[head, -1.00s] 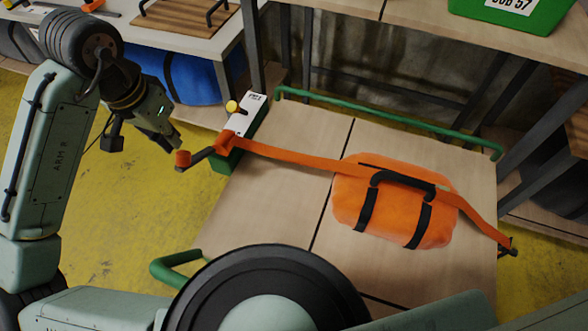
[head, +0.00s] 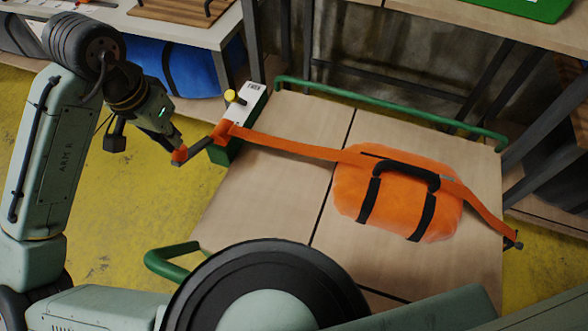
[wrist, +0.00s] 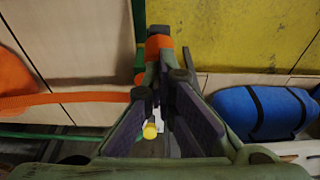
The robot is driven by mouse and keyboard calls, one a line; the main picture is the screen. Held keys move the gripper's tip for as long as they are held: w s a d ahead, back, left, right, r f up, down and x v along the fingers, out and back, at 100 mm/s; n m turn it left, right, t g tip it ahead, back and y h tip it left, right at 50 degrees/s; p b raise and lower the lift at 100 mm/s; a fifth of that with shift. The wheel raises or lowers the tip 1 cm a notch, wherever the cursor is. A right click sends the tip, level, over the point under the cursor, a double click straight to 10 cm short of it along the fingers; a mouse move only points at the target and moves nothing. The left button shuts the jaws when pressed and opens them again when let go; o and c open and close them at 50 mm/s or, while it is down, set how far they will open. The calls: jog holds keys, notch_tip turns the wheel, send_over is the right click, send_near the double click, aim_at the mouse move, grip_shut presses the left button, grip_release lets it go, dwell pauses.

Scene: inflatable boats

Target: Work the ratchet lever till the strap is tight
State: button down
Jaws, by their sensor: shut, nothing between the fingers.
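The ratchet (head: 235,117) is a white and green box with a yellow knob (head: 232,96) at the left edge of the wooden cart top. Its dark lever (head: 201,147) sticks out to the left and ends in an orange grip (head: 180,155). The orange strap (head: 290,146) runs from the ratchet over the orange bag (head: 400,207) to the right edge. My gripper (head: 176,146) is shut and empty, its tips at the lever's orange grip; I cannot tell whether they touch. In the wrist view the orange grip (wrist: 158,46) shows just beyond my fingertips (wrist: 162,78).
Green rails (head: 390,115) run along the cart's back and front left. A bench with a blue roll (head: 180,70) under it stands behind my gripper. Yellow floor (head: 130,215) lies clear left of the cart.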

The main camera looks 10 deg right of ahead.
aim_at(180, 151)
notch_tip(180, 151, down, 4)
jog(key=shift+d+f+b, duration=0.15)
jog(key=shift+f+b, duration=0.1)
jog(key=shift+b, duration=1)
notch_tip(180, 151, up, 6)
jog(key=p, duration=0.6)
jog(key=shift+w+r, duration=0.1)
jog(key=shift+r+b, duration=0.25)
jog(key=shift+b, duration=0.1)
jog(key=shift+r, duration=0.5)
notch_tip(180, 151, up, 5)
